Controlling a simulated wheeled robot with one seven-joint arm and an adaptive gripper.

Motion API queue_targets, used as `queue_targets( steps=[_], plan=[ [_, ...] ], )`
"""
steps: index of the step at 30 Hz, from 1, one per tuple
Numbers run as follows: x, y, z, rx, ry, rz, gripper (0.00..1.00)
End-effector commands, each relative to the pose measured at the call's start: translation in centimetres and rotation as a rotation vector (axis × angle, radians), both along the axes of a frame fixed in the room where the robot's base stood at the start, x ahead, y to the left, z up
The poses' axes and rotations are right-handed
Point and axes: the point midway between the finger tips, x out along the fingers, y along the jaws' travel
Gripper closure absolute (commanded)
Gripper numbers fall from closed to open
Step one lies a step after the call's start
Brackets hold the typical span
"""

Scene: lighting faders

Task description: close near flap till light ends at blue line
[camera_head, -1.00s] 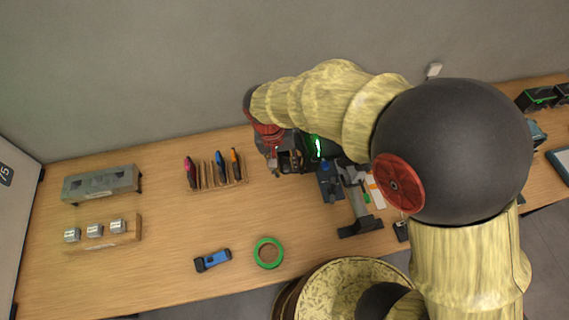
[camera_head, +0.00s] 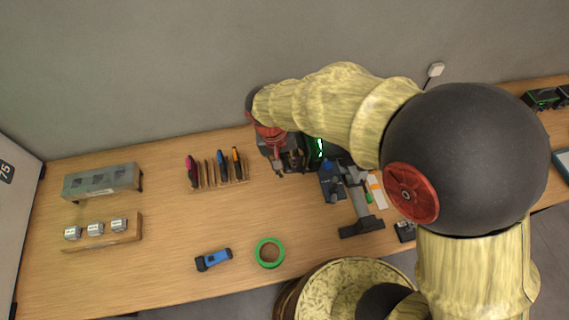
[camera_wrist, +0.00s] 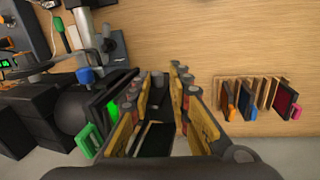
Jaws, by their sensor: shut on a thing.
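My gripper (camera_wrist: 160,122) shows large in the wrist view, its yellow-padded fingers closed around a dark, flat piece that looks like the flap (camera_wrist: 155,139). Its exact hold is partly hidden. In the head view my gripper (camera_head: 284,161) is over the back of the bench, left of a dark device with a bright green glow (camera_head: 319,148). In the wrist view a dark panel with a green-lit face (camera_wrist: 108,108) and a green loop (camera_wrist: 88,141) stands left of the fingers. I cannot make out a blue line or the light's edge.
A grey stand (camera_head: 357,208) is to the right. A blue flashlight (camera_head: 213,260) and green tape roll (camera_head: 269,253) lie in front. The wooden bench (camera_head: 170,215) has free room at left.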

Motion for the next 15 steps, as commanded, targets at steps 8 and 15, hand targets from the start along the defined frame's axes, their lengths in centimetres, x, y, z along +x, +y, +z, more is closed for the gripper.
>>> queue_targets(
  steps=[8, 15],
  plan=[
    [-0.9, -1.0, -0.1, -0.002, -0.017, 0.211, 1.0],
    [-1.6, -1.8, -0.1, 0.004, -0.038, 0.438, 1.0]
  ],
)
